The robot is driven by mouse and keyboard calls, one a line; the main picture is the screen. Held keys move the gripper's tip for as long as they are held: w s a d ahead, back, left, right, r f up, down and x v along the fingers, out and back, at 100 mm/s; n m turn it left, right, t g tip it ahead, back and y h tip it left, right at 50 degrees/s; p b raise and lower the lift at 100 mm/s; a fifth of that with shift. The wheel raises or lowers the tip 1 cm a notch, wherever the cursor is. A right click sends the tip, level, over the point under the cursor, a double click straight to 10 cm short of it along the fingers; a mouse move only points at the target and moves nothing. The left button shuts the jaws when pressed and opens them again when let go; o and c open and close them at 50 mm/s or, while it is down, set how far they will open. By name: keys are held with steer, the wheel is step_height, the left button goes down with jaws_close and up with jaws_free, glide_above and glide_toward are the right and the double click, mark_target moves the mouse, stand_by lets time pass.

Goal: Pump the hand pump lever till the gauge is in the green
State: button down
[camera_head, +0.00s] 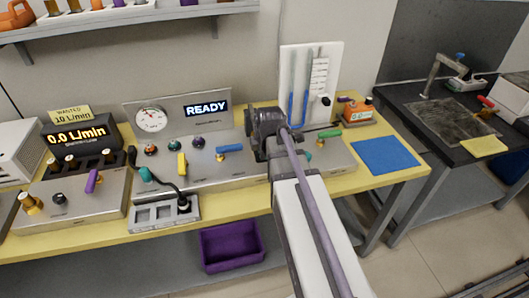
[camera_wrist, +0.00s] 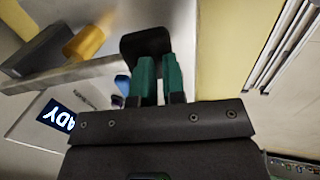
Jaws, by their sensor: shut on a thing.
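My gripper (camera_wrist: 159,82) has two teal fingers close together, shut on a black handle (camera_wrist: 148,43) that I take for the hand pump lever. The rest of the lever is hidden, and the pump itself cannot be made out. In the head view my dark wrist covers the fingers and what they hold, at the right part of the bench. A round white gauge (camera_head: 151,119) with red marking stands on the back panel; its needle and any green band are too small to read.
A blue lever (camera_head: 229,148) and a yellow lever (camera_head: 182,163) stand on the steel panel left of my wrist. A purple bin (camera_head: 232,245) is below. A blue mat (camera_head: 384,155) lies clear.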

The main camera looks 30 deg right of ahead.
steer(key=shift+d+f, duration=0.1)
steer(key=s+p+v, duration=0.1)
steer(key=p+v, duration=1.2)
steer(key=v, duration=0.1)
steer(key=shift+a+p, duration=0.25)
steer(key=shift+p, duration=0.15)
steer(key=shift+w, duration=0.1)
stand_by(0.8)
